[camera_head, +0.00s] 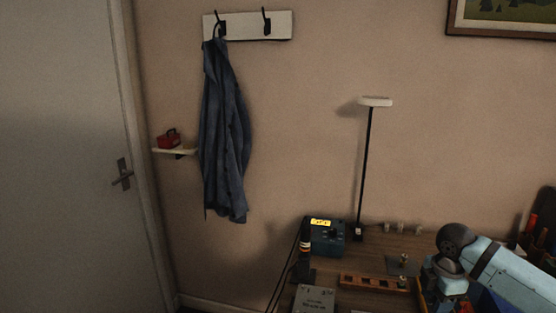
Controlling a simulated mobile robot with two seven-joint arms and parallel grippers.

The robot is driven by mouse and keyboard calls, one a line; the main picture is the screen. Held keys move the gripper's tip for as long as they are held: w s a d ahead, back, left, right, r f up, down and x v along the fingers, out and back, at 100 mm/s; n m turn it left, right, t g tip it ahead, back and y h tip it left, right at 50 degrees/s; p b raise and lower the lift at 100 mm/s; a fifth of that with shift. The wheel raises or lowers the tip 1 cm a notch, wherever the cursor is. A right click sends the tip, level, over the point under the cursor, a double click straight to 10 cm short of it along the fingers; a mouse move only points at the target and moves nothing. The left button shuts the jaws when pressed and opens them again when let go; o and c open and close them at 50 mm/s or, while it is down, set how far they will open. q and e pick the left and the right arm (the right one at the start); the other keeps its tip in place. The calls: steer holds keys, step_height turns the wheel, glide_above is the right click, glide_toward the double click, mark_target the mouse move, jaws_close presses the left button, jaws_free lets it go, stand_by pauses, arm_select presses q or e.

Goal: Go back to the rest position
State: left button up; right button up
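My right arm (505,275) comes in at the lower right, pale blue with a dark round joint, over the right part of the wooden table (372,263). I cannot make out its gripper's fingers. My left arm and gripper are not in view. A dark teal box with a lit yellow display (322,236) stands at the table's back left. A wooden strip with small round fittings (374,283) lies in front of it. A small plate with a knob-like post (402,264) lies to the right.
A black lamp (366,170) rises at the table's back edge near several small clear cups (401,228). A grey labelled box (315,300) is at the front left. Dark tools (545,215) stand at the far right. A coat (224,130) hangs on the wall by the door (60,150).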

steer(key=shift+m+t+y, duration=0.5)
steer(key=shift+m+y, duration=0.1)
steer(key=shift+y, duration=0.2)
steer(key=a+f, duration=0.2)
steer(key=s+a+f, duration=0.1)
steer(key=a+f, duration=0.1)
steer(key=f, duration=0.1)
steer(key=a+f, duration=0.2)
steer(key=f, duration=0.1)
steer(key=shift+s+a, duration=0.35)
steer(key=shift+a, duration=0.05)
steer(key=s+a+f+m+t+y, duration=0.4)
steer(key=s+a+f+m+t, duration=0.3)
steer(key=s+a+f, duration=0.6)
steer(key=s+d+m+t+h, duration=0.2)
steer(key=s+m, duration=0.6)
steer(key=s, duration=0.4)
arm_select(q)
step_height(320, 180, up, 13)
steer(key=p, duration=1.4)
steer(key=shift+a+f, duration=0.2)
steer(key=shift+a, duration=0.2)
arm_select(e)
step_height(320, 180, up, 12)
steer(key=d, duration=0.1)
steer(key=shift+n+t, duration=0.3)
steer(key=shift+t, duration=0.1)
